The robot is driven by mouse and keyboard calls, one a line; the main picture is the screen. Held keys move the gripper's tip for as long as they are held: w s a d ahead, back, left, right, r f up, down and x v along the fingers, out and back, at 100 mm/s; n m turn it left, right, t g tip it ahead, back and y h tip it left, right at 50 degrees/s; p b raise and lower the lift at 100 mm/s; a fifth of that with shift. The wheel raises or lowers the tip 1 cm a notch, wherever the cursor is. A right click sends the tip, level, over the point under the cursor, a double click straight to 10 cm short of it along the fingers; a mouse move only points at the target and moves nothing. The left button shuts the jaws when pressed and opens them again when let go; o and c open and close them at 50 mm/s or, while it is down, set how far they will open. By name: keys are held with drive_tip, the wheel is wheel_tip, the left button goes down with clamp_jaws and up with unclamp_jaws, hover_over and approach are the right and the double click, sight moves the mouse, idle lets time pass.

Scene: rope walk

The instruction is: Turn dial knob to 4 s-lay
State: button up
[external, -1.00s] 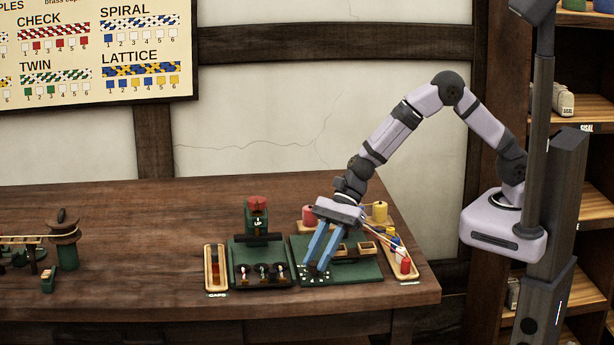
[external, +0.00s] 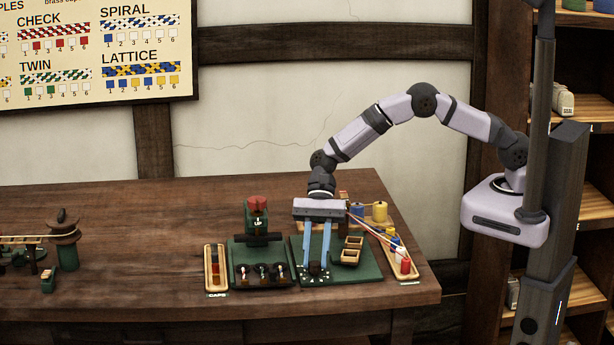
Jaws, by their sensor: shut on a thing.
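The dial knob (external: 315,268) is a small dark knob on the front left of the green panel (external: 368,271). Small white marks surround it, too small to read here. My gripper (external: 316,262) points down over the panel, its two blue fingers on either side of the knob and shut on it. Which mark the knob points to cannot be told.
Two small wooden boxes (external: 350,257) sit on the panel just right of the fingers. A tray (external: 407,274) with coloured spools stands to the right. Another green station (external: 240,254) with a red-topped post (external: 257,203) stands close on the left. The table's left middle is clear.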

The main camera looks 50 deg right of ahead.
drive_tip(key=shift+w+a+n+g+h+b, duration=0.1)
drive_tip(key=shift+n+g+h+b, duration=0.1)
drive_tip(key=shift+n+g+h, duration=0.25)
drive_tip(key=shift+w+a+n+g+h+b, duration=0.15)
drive_tip(key=shift+n+g, duration=0.1)
drive_tip(key=shift+n, duration=0.8)
drive_tip(key=shift+a+n+g+h+b, duration=0.2)
drive_tip(key=shift+n+g+h+b, duration=0.2)
drive_tip(key=shift+n+g+b, duration=0.3)
drive_tip(key=shift+d+r+n+h+b, duration=0.15)
drive_tip(key=shift+n+h+b, duration=0.15)
drive_tip(key=shift+b, duration=0.15)
drive_tip(key=o, duration=0.9)
drive_tip(key=shift+o, duration=0.7)
drive_tip(key=shift+d, duration=0.1)
